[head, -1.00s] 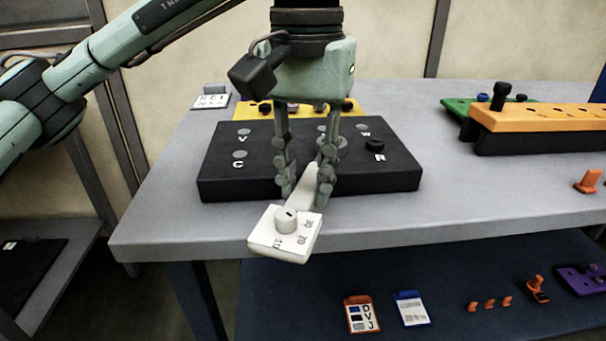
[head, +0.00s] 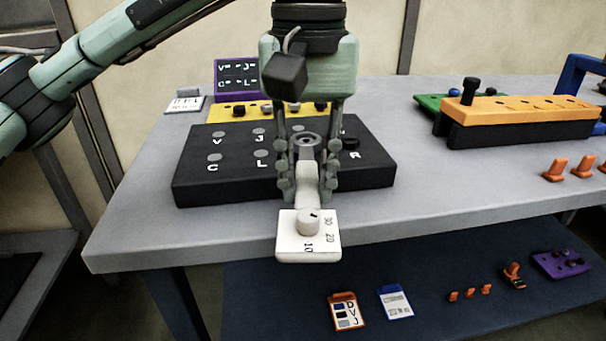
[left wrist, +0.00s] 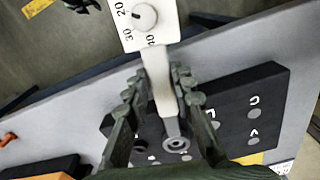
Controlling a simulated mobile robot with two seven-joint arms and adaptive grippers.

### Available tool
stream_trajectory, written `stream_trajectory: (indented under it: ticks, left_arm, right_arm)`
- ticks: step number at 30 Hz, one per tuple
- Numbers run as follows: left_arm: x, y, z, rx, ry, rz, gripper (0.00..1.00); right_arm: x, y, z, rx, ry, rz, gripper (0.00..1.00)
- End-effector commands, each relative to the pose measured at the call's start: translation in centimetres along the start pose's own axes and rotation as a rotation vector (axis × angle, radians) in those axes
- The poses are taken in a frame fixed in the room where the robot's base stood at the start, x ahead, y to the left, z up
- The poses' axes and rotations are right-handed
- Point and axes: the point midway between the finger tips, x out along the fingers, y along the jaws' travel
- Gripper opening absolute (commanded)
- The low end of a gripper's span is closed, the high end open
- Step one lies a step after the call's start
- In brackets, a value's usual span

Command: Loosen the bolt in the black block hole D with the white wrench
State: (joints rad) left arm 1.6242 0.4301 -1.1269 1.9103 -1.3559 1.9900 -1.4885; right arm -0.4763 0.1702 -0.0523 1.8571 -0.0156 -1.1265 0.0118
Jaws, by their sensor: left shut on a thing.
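The white wrench (head: 307,190) is in my left gripper (head: 307,180), whose fingers are shut on its shaft. Its dial plate, marked 10, 20 and 30, hangs over the table's front edge. Its grey ring head (head: 307,142) is above the black block (head: 235,187); I cannot tell whether it touches. In the left wrist view the wrench (left wrist: 160,85) runs between the fingers (left wrist: 165,105), with the ring head over the block (left wrist: 265,90). Letters V, J, C, L and R show on the block. Hole D and its bolt are not identifiable. My right gripper is not in view.
A yellow block (head: 245,109) and a purple board (head: 236,75) stand behind the black block. An orange-topped block (head: 520,108) and orange pieces (head: 555,168) are at the right. Cards (head: 347,311) lie on the lower shelf. The table's left front is clear.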

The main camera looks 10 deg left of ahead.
Motion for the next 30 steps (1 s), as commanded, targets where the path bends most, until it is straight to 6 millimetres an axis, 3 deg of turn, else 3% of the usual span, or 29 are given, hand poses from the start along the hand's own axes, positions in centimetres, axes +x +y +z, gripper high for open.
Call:
stream_trajectory:
  ticks: [9, 23, 30]
  left_arm:
    - [-0.2, 2.1, -0.1, -0.151, 0.001, 0.001, 0.00]
    - [-0.3, 2.5, -0.2, -0.185, 0.001, 0.001, 0.00]
    - [-0.4, 3.9, -0.6, -0.288, 0.002, 0.001, 0.00]
  right_arm:
    - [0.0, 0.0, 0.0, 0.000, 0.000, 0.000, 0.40]
    - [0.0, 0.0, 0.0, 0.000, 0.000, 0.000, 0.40]
    - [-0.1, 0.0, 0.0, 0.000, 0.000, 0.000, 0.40]
